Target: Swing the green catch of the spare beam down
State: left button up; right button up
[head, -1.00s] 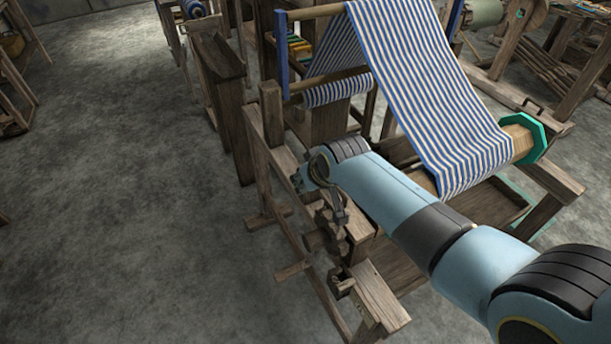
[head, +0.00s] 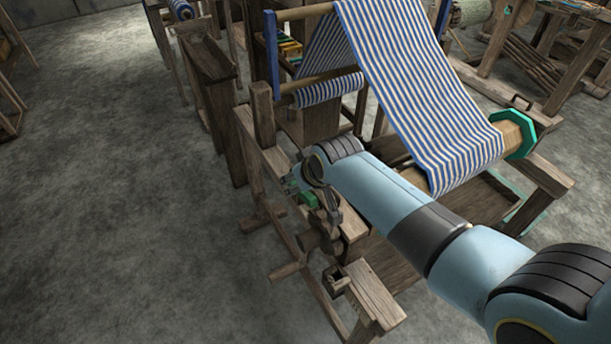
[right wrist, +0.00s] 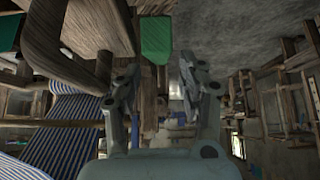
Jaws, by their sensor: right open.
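A green piece, which I take to be the catch (head: 308,200), shows at the near left side of the wooden loom, right beside my right gripper (head: 326,208). In the right wrist view the green catch (right wrist: 156,40) is a block at the top centre, ahead of and between the two fingers of the right gripper (right wrist: 160,75). That gripper is open, and I see nothing held in it. Whether a finger touches the catch cannot be told. The spare beam's body is not clearly distinguishable behind my gripper and wrist. My left gripper is out of view.
Blue-and-white striped cloth (head: 415,95) runs down to a beam with a green octagonal end (head: 519,134). A wooden block (head: 372,294) on the loom frame stands close below my right gripper. Bare concrete floor (head: 110,200) lies open at left.

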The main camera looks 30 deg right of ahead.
jog(key=v, duration=1.1)
jog(key=shift+s+r, duration=0.15)
jog(key=shift+r, duration=0.1)
